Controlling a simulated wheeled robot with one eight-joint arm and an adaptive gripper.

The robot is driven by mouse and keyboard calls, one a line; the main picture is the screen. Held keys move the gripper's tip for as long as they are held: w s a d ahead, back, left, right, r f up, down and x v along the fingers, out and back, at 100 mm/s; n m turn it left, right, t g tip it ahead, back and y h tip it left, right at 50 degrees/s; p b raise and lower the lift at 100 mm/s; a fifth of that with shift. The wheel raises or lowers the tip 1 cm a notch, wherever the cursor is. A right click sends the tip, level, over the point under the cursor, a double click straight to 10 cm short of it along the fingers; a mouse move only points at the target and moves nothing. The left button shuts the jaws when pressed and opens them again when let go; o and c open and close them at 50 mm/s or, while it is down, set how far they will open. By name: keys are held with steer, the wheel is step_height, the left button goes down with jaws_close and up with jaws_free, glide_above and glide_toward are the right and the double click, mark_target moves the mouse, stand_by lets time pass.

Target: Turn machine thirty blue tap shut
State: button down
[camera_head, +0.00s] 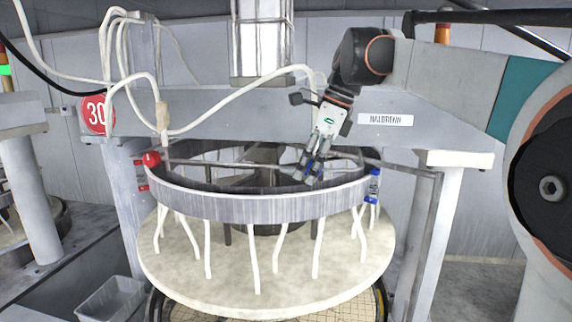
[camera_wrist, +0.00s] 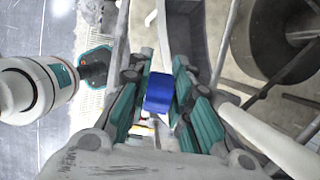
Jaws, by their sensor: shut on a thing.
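The blue tap (camera_wrist: 158,94) sits between the green-padded fingers of my gripper (camera_wrist: 160,98) in the wrist view. My gripper is shut on the blue tap. The fingers hide part of the tap, and its handle angle cannot be told clearly. The round red sign (camera_head: 96,114) reading 30 is on the machine's left post.
A red ball-shaped knob (camera_head: 151,159) is at the ring's left. Blue bands (camera_head: 373,187) mark the right-hand pipe. The grey ring (camera_head: 255,205) has several white hoses down to the round platen (camera_head: 180,262). A beam (camera_head: 230,112) crosses behind my gripper. A grey bin (camera_head: 110,300) stands lower left.

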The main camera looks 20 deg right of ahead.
steer(key=shift+f+g+h, duration=0.1)
steer(key=shift+g+h, duration=0.5)
steer(key=shift+h, duration=0.3)
steer(key=c, duration=1.4)
jaws_free()
steer(key=shift+c, duration=0.2)
step_height(320, 180, up, 12)
steer(key=s+d, duration=0.1)
steer(key=shift+d, duration=0.25)
steer(key=shift+f, duration=0.1)
